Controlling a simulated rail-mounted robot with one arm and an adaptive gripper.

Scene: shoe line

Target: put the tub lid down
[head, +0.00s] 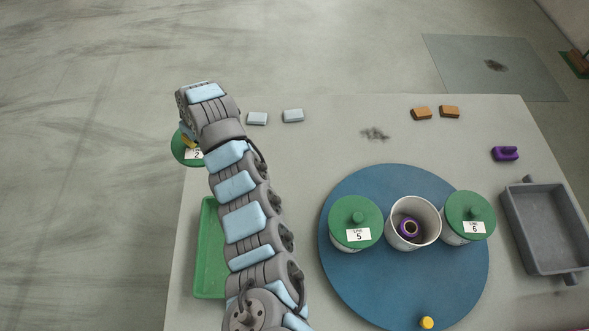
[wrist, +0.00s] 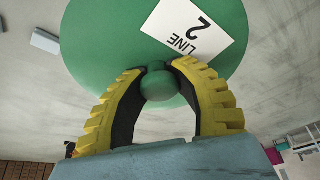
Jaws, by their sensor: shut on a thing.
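A round green lid (head: 181,156) with a white "LINE 2" label shows at the table's far left corner in the head view, partly hidden by my arm. The lid also fills the upper part of the wrist view (wrist: 110,40). My gripper (wrist: 158,75) has its yellow ribbed fingers shut around the lid's green knob (wrist: 157,88). In the head view, little of my gripper (head: 188,140) shows. The lid overlaps the table's left edge in the picture; I cannot tell its height. An open white tub (head: 432,225) with a purple roll inside stands on the blue round board.
On the blue board (head: 385,285) stand tubs with green lids, "LINE 5" (head: 357,215) and "LINE 6" (head: 466,208), and a yellow knob (head: 427,322). A green tray (head: 205,255) lies left; a grey tray (head: 545,225) right. Grey blocks (head: 257,118) and orange blocks (head: 421,113) line the back.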

